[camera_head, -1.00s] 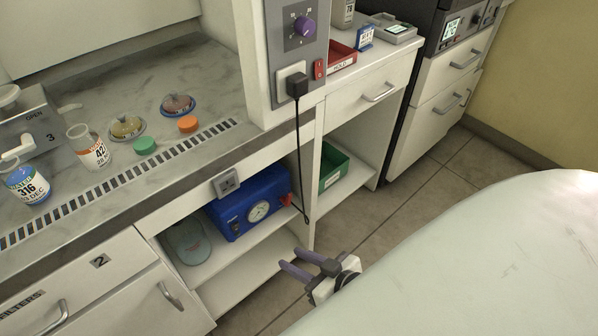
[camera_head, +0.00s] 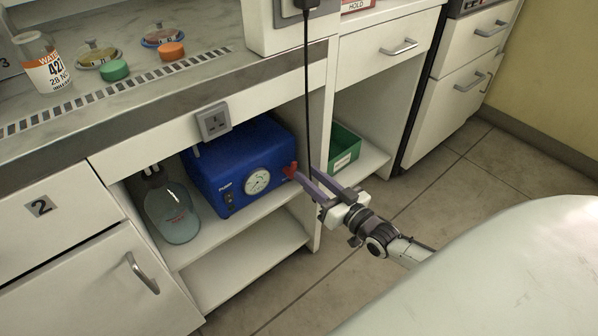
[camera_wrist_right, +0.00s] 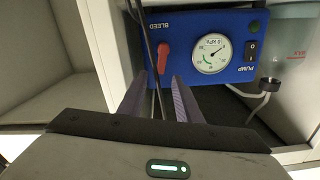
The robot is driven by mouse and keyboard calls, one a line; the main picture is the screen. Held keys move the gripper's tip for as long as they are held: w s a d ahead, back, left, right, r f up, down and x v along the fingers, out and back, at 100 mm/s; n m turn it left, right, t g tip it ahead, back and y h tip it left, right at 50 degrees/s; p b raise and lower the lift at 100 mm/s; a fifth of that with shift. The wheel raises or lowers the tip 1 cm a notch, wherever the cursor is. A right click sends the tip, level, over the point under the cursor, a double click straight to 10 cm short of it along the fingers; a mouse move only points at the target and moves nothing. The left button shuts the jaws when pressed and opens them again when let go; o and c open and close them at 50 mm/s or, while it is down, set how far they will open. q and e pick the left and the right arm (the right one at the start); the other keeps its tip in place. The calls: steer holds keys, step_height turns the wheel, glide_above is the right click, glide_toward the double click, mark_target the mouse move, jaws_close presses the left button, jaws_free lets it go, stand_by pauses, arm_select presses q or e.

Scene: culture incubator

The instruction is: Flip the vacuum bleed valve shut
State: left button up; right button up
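The blue vacuum pump (camera_head: 232,152) stands on the upper shelf of the open cabinet, a round gauge (camera_head: 257,181) on its front. Its red bleed valve lever (camera_head: 290,170) is at the front's right end. In the right wrist view, the pump appears upside down. There the red lever (camera_wrist_right: 163,56) runs roughly up and down beside the word BLEED. My right gripper (camera_head: 313,179) is open and empty in front of the lever. In the right wrist view, its fingertips (camera_wrist_right: 156,84) are apart, just short of the lever and to either side of it. My left gripper is out of view.
A black cord (camera_head: 307,95) hangs down in front of the cabinet and passes between my fingers in the wrist view. A glass bottle (camera_head: 172,213) stands left of the pump. A green bin (camera_head: 344,148) sits right of the cabinet's divider. The floor in front is clear.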

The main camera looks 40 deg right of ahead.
mark_target(296, 165)
steer(key=w, duration=0.2)
steer(key=w+b, duration=0.1)
steer(key=w, duration=0.1)
steer(key=shift+w+a, duration=0.2)
steer(key=shift+w, duration=0.2)
